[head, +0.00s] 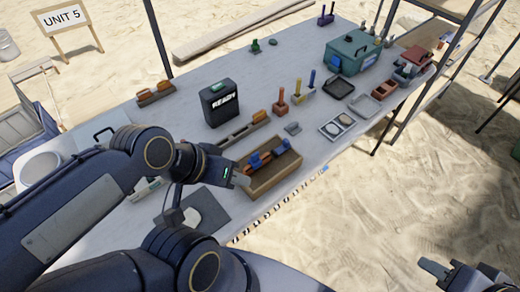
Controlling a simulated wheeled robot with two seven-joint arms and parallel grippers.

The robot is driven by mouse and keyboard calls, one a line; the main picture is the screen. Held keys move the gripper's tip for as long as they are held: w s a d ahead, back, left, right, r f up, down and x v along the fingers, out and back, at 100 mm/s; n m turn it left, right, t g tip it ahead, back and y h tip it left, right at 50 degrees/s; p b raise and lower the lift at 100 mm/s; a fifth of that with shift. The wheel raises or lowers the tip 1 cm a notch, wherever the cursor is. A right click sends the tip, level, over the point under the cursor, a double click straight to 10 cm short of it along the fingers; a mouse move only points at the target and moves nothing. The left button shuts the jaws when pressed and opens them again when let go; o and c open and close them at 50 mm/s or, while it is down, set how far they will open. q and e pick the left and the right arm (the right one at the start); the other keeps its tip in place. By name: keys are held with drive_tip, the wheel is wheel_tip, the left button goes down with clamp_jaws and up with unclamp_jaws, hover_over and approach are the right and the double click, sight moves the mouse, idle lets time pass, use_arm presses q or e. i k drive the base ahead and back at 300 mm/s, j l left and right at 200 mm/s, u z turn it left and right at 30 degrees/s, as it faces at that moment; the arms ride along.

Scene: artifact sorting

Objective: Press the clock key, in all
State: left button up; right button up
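A dark box marked READY (223,104) stands upright on the grey table, left of its middle. A small green key (216,87) is on its top face; I cannot tell for sure that this is the clock key. My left gripper (240,179) is over the table, at the left end of a wooden tray (262,189), nearer to me than the box and apart from it. Its fingertips are too small to judge. My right gripper (452,272) is at the lower right corner, over sand and off the table, partly cut by the frame edge.
The tray holds blue and orange pieces. Behind it are a slotted rack (243,131), upright stamp-like tools (281,102) and small trays (368,106). A green case (350,54) stands at the back right. Shelf posts rise at the right.

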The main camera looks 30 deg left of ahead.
sight(216, 87)
drive_tip(key=u, duration=1.35)
